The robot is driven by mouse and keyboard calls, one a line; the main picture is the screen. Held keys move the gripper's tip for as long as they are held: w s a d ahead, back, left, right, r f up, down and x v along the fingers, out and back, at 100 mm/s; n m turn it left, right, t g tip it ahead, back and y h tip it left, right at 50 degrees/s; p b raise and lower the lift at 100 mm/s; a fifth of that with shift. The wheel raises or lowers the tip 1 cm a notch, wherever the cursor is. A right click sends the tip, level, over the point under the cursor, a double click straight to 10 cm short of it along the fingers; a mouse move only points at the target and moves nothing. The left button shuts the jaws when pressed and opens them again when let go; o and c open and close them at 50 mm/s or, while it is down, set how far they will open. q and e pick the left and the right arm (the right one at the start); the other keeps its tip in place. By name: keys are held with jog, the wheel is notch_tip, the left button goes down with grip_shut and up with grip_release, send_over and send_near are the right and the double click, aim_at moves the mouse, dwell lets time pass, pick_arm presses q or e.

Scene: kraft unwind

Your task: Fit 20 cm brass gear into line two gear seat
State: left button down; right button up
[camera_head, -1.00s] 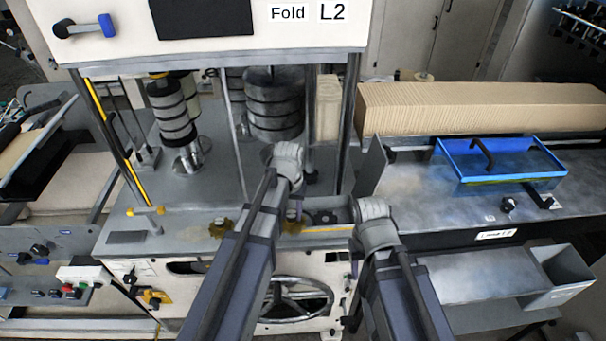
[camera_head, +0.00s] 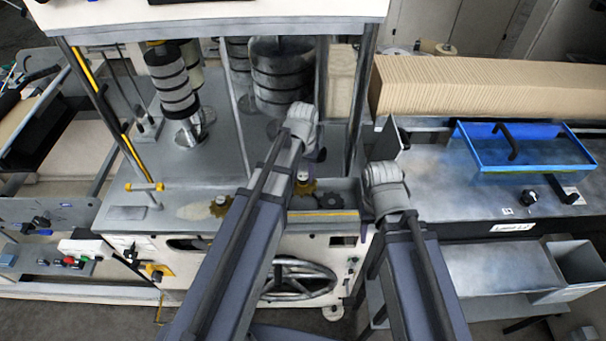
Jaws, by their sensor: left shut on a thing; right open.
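My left gripper (camera_head: 314,155) is above the machine's front ledge, its jaws mostly hidden behind my wrist. It is shut, and a toothed brass gear (camera_head: 305,187) shows just below it; the grip itself is hard to see. A second brass gear (camera_head: 220,206) sits on the ledge to the left, partly behind my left arm. A dark grey gear (camera_head: 328,201) lies in the ledge recess to the right. I cannot tell which spot is the line two gear seat. My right gripper (camera_head: 365,230) is open at the ledge's right end, largely hidden by its wrist.
Rollers (camera_head: 280,80) and a post stand behind the ledge. A handwheel (camera_head: 300,279) is below. On the right are a blue tray (camera_head: 510,150), a long kraft stack (camera_head: 480,88) and a grey bin (camera_head: 580,265).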

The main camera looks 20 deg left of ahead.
pick_arm(q)
jog(key=shift+s+f+b, duration=0.15)
jog(key=shift+f+b, duration=0.3)
jog(key=shift+f, duration=0.1)
jog(key=shift+f+b, duration=4.3)
jog(key=shift+f, duration=0.05)
jog(key=shift+c, duration=1.8)
grip_release()
jog(key=shift+r, duration=0.1)
notch_tip(320, 180, up, 8)
jog(key=p, duration=0.8)
jog(key=shift+s+f, duration=0.1)
jog(key=shift+f, duration=0.15)
